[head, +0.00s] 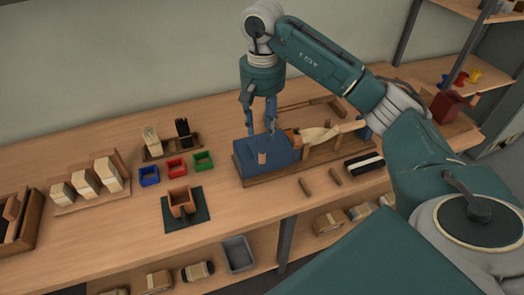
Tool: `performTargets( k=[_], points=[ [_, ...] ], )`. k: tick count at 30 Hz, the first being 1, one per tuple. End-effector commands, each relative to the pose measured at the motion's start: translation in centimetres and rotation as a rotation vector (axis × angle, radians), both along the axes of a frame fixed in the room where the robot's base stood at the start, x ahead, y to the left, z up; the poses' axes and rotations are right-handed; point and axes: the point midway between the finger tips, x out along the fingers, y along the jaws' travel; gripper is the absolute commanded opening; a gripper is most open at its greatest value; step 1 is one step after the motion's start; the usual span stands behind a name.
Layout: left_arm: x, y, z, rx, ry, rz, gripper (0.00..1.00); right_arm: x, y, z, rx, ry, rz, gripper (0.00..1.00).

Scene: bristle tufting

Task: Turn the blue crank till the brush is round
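A blue machine housing (275,160) with a short wooden peg on its front stands on a wooden base on the bench. A cream bristle brush (320,135) lies to its right along the base, its bristles spread. A small blue part (363,131) shows at the brush's far end, partly hidden by my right arm; I cannot tell whether it is the crank. My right gripper (261,130) points down just above and behind the blue housing. Its fingers are apart with nothing visible between them; contact with the housing is unclear. My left gripper is not in view.
Blue, red and green bins (176,168) stand left of the machine, with a wooden box on a dark mat (200,217) in front. Blocks on a rack (117,188) are farther left. Loose pegs (305,187) and a black-and-white brush (364,162) lie at the right.

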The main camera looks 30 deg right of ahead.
Motion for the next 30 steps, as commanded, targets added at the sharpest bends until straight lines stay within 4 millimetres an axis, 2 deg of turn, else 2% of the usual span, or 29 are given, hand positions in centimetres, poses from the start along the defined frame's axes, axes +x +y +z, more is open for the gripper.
performTargets(
  k=[15,21,29,30],
  points=[
    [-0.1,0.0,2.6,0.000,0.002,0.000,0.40,-0.2,0.3,-8.7,0.007,0.004,0.001,0.38],
    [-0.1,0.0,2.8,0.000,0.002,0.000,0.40,-0.1,0.2,-10.1,0.006,0.001,0.001,0.38],
    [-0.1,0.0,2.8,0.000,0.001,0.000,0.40,-0.1,0.2,-10.2,0.006,-0.001,0.001,0.38],
    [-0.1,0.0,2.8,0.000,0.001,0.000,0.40,-0.1,0.2,-10.2,0.006,-0.001,0.001,0.32]
  ],
)
